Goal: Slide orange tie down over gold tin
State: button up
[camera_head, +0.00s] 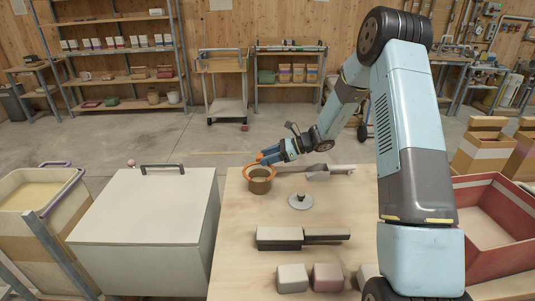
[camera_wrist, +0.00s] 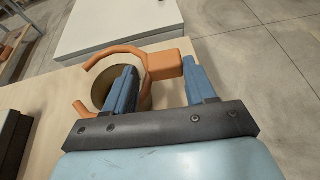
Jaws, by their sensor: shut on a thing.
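The gold tin (camera_head: 260,186) stands upright at the far left corner of the wooden table, its open top showing. The orange tie (camera_head: 246,176) is an open ring with a block-like tab, and it lies level around or just above the tin's rim. Its exact height on the tin I cannot tell. My gripper (camera_head: 268,156) reaches in from behind right. In the wrist view, its blue fingers (camera_wrist: 162,85) are shut on the tab of the orange tie (camera_wrist: 166,65). The ring's gap faces left there, and the tin (camera_wrist: 104,82) shows inside it, partly hidden by a finger.
On the table (camera_head: 240,215) are a grey scoop (camera_head: 325,173), a round knobbed lid (camera_head: 300,201), a dark handled tool (camera_head: 280,238) and small blocks (camera_head: 327,277). A large white lidded bin (camera_head: 150,225) stands close left. A red crate (camera_head: 500,215) is at right.

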jog(key=shift+f, duration=0.75)
jog(key=shift+o, duration=0.2)
jog(key=shift+s+d+f, duration=0.1)
jog(key=shift+s+f, duration=0.1)
jog(key=shift+f, duration=0.3)
jog(key=shift+s+f, duration=0.2)
jog(key=shift+f, duration=0.75)
jog(key=c, duration=0.3)
jog(key=shift+o, duration=0.2)
jog(key=shift+f, duration=0.3)
jog(key=shift+w+f, duration=0.35)
jog(key=shift+f, duration=0.1)
jog(key=shift+c, duration=1.2)
jog(key=shift+s+r, duration=0.1)
